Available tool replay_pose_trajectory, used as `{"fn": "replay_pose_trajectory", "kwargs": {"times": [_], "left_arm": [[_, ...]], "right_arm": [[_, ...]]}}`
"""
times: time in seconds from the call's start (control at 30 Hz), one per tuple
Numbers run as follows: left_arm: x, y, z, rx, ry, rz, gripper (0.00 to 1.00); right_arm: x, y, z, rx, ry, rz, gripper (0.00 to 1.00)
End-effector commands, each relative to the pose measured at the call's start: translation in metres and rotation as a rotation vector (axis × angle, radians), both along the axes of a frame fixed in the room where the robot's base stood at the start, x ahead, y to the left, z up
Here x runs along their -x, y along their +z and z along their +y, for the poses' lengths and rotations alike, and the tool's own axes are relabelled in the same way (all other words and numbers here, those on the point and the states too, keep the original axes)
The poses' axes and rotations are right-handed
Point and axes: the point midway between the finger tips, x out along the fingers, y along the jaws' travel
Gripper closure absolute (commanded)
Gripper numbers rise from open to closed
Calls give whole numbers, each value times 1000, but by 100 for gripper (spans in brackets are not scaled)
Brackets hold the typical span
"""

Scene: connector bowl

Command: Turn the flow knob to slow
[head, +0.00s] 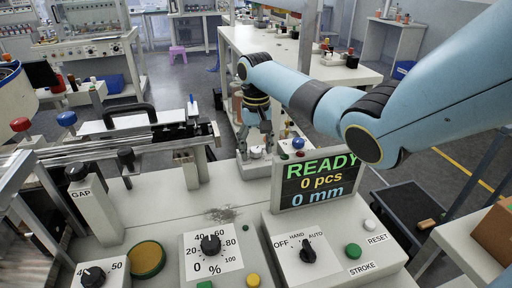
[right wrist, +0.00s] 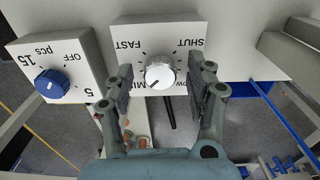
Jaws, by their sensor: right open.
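The flow knob (right wrist: 160,75) is a silver-white round knob on a white panel (right wrist: 190,33) in the right wrist view. The panel reads FAST and SHUT upside down; other lettering below the knob is partly covered by my fingers. A small dark mark shows at the knob's lower left, but I cannot tell the setting surely. My right gripper (right wrist: 159,92) is open, with one finger on each side of the knob and gaps between. My left gripper is out of view.
A blue knob (right wrist: 51,85) on a pcs panel sits to the left in the right wrist view. In the head view a READY display (head: 318,180), a black percent knob (head: 210,245) and an OFF/HAND/AUTO switch (head: 307,250) stand on the console.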

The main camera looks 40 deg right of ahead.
Motion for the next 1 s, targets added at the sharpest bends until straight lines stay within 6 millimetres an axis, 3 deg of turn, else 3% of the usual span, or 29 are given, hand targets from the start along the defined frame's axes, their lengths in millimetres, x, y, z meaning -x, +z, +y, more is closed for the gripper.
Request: {"fn": "replay_pose_trajectory", "kwargs": {"times": [0.17,0.57,1.0], "left_arm": [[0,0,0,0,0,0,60],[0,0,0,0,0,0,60],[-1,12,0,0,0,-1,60]], "right_arm": [[0,0,0,0,0,0,47],[0,1,0,0,0,0,100],[0,3,0,-1,99,1,100]]}}
